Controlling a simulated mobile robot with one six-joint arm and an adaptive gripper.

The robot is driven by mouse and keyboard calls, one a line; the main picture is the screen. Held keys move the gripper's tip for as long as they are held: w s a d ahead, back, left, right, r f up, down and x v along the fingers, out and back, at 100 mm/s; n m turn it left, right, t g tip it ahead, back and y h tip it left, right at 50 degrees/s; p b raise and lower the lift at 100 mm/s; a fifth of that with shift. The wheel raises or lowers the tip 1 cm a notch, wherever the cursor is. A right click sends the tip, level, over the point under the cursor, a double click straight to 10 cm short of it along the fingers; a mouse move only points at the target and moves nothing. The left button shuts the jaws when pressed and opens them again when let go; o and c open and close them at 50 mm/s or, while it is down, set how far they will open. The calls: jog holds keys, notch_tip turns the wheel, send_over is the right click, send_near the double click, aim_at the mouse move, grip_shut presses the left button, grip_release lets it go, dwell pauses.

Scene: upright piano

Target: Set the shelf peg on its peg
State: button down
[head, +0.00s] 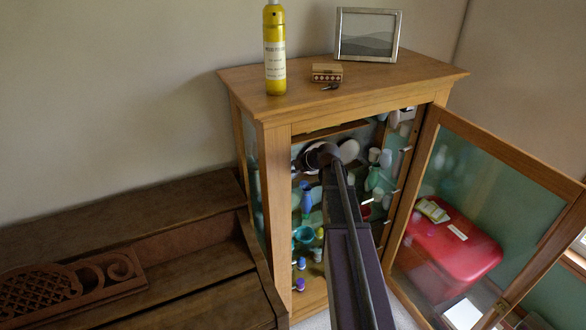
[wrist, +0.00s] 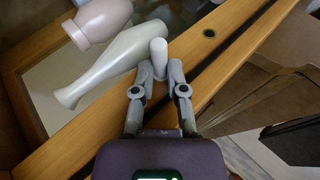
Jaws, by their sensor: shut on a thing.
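My gripper (wrist: 160,73) is shut on a small pale, round-ended piece, which I take to be the shelf peg (wrist: 158,52). It stands out beyond the fingertips, over or beside a wooden rail (wrist: 245,38). A dark round spot (wrist: 209,33), like a hole, shows in the rail to the right of the piece, apart from it. I cannot tell whether the piece touches the rail. In the head view my arm reaches into the open cabinet (head: 278,190) and hides the gripper and the held piece.
A white vase (wrist: 105,75) lies close left of my fingers in the picture, with a pink vase (wrist: 97,20) beyond. Blue vases (head: 306,200) and other small wares fill the cabinet. The glass door (head: 500,180) stands open at right. A yellow bottle (head: 274,50) and picture frame (head: 367,35) stand on top.

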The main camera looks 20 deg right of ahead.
jog(key=c, duration=0.6)
grip_release()
jog(key=shift+d, duration=0.1)
jog(key=d, duration=0.8)
jog(key=shift+w+d, duration=0.15)
jog(key=shift+d, duration=0.15)
jog(key=shift+f, duration=0.1)
dwell(0.5)
